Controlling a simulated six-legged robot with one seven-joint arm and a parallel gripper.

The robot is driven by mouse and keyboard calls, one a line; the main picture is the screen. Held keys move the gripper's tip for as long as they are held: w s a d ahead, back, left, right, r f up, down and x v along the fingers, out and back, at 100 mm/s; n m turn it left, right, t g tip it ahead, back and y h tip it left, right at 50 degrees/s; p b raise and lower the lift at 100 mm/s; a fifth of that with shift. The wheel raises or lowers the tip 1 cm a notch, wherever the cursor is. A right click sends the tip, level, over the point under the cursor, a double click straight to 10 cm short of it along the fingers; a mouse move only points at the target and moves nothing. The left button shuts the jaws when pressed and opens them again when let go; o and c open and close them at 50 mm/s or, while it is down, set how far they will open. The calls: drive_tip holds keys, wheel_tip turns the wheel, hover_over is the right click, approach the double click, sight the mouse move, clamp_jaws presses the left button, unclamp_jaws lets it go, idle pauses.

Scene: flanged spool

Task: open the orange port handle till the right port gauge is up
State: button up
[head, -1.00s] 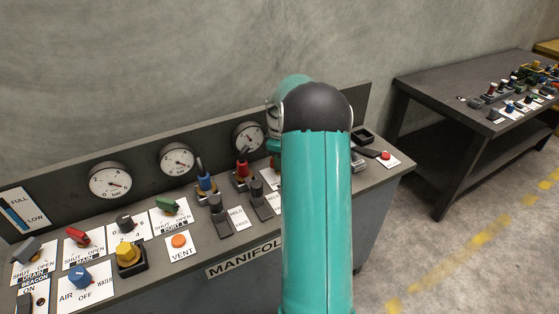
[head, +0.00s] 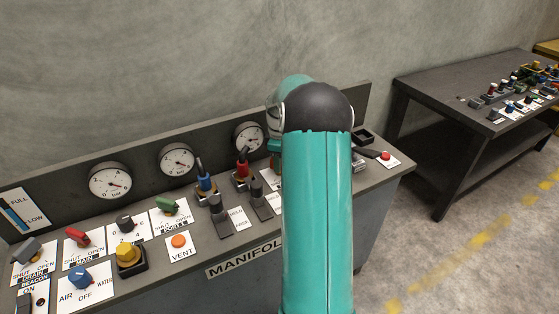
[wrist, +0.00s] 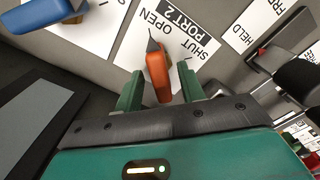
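The orange port handle (wrist: 158,76) shows in the wrist view on a white plate marked PORT 2, SHUT and OPEN (wrist: 168,36). It stands between the two green fingers of my gripper (wrist: 160,88), which is open, with a narrow gap showing on each side. In the head view my arm hides the handle and the gripper. The rightmost gauge (head: 249,137) is on the back panel beside my arm; its needle is too small to read surely.
Two more gauges, left (head: 110,181) and middle (head: 178,160), are on the panel. A blue lever (head: 205,179) and a red lever (head: 242,165) stand left of my arm. A blue handle (wrist: 42,14) is near the gripper in the wrist view.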

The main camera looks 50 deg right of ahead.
wheel_tip(320, 180, up, 14)
idle(0.6)
drive_tip(key=shift+f, duration=0.1)
drive_tip(key=s+a+r+m+t+h, duration=0.15)
drive_tip(key=a+r, duration=0.25)
drive_tip(key=a, duration=0.7)
drive_tip(key=s+a+r+m+t, duration=0.15)
drive_tip(key=a+r, duration=0.35)
drive_tip(key=a, duration=0.7)
drive_tip(key=s+a+f+m+t+y, duration=0.1)
drive_tip(key=s+a+f, duration=0.3)
drive_tip(key=s+a, duration=1.2)
drive_tip(key=shift+s+a+m+t, duration=0.25)
drive_tip(key=shift+a+m+t, duration=0.55)
